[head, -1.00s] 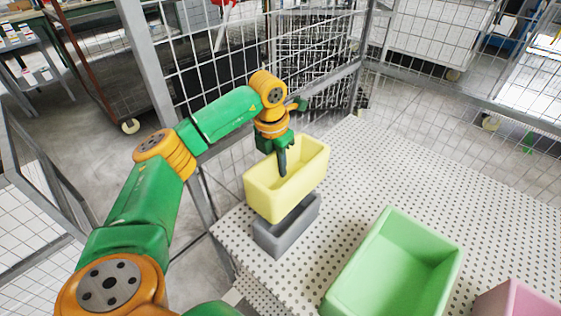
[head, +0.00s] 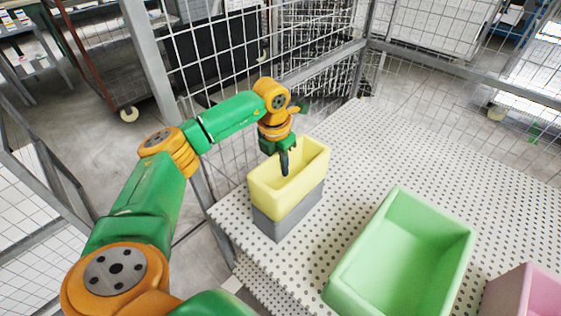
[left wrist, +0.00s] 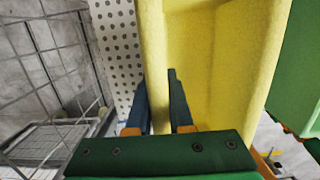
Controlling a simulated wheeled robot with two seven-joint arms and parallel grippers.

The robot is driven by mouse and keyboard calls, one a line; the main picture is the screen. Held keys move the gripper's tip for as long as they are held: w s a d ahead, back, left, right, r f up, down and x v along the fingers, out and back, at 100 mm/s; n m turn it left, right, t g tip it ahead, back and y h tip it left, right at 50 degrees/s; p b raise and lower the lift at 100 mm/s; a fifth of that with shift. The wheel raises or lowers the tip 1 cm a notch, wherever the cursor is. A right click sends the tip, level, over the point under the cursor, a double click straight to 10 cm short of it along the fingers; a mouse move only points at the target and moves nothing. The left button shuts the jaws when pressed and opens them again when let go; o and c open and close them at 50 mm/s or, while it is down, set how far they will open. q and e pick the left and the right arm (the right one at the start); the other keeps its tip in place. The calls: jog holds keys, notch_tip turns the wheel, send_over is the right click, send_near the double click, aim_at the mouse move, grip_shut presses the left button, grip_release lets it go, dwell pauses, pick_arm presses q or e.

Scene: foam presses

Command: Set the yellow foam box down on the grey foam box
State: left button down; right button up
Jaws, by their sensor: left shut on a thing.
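The yellow foam box (head: 270,192) is upright in the head view, directly over the grey foam box (head: 285,222) near the table's left edge. No gap shows between the two boxes, and their sides line up closely. My left gripper (head: 284,163) is shut on a wall of the yellow box. In the left wrist view its two fingers (left wrist: 160,105) straddle that wall of the yellow box (left wrist: 215,60). The grey box is hidden in the wrist view. My right gripper is not in view.
A green foam box (head: 395,260) stands open on the perforated table (head: 420,160), right of the stacked boxes. A pink foam box (head: 525,293) is at the lower right. Wire mesh fencing (head: 215,60) rises behind the table. The table's back middle is clear.

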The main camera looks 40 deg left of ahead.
pick_arm(q)
jog(key=shift+f, duration=0.25)
jog(key=c, duration=0.7)
grip_release()
jog(key=shift+c, duration=0.2)
jog(key=r, duration=0.4)
jog(key=s+r, duration=0.1)
jog(key=r, duration=0.2)
jog(key=shift+b, duration=0.3)
